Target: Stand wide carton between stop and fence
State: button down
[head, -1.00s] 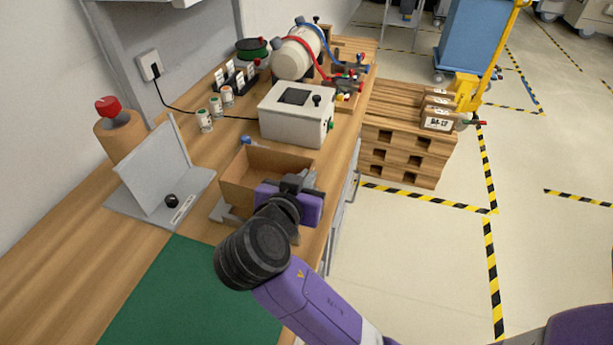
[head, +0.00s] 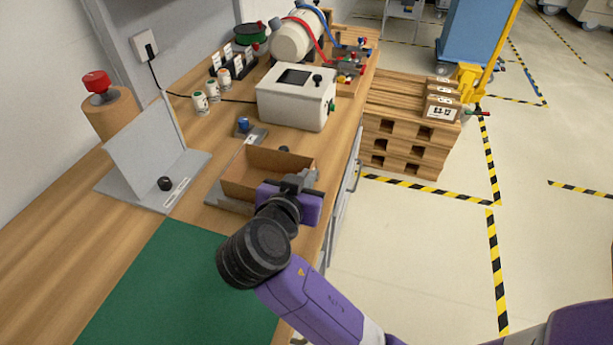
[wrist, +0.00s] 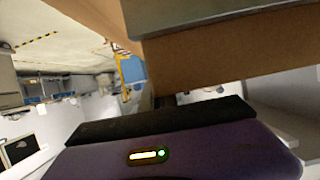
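The wide carton (head: 250,188) is a brown open-topped box in the middle of the bench's right part, over a grey plate (head: 228,200). My gripper (head: 303,182) is at its right near end, apparently closed on the carton wall. In the wrist view, cardboard (wrist: 230,55) fills the upper right with a grey finger across it; the other finger is hidden. I cannot tell whether the carton touches the plate. A grey angled fixture (head: 140,145) with a black knob (head: 165,184) stands left.
A white control box (head: 295,100) stands behind the carton. Small jars (head: 200,103) and a brown roll with a red cap (head: 105,110) stand at the back left. A green mat (head: 165,290) covers the front bench. Stacked pallets (head: 410,130) are beyond the right edge.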

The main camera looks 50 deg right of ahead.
jog(key=shift+f+b, duration=0.3)
jog(key=shift+f, duration=0.05)
dwell(0.7)
jog(key=c, duration=1.6)
grip_release()
jog(key=shift+o, duration=0.2)
jog(key=v, duration=0.7)
jog(key=shift+s+a+r, duration=0.15)
jog(key=shift+a, duration=0.2)
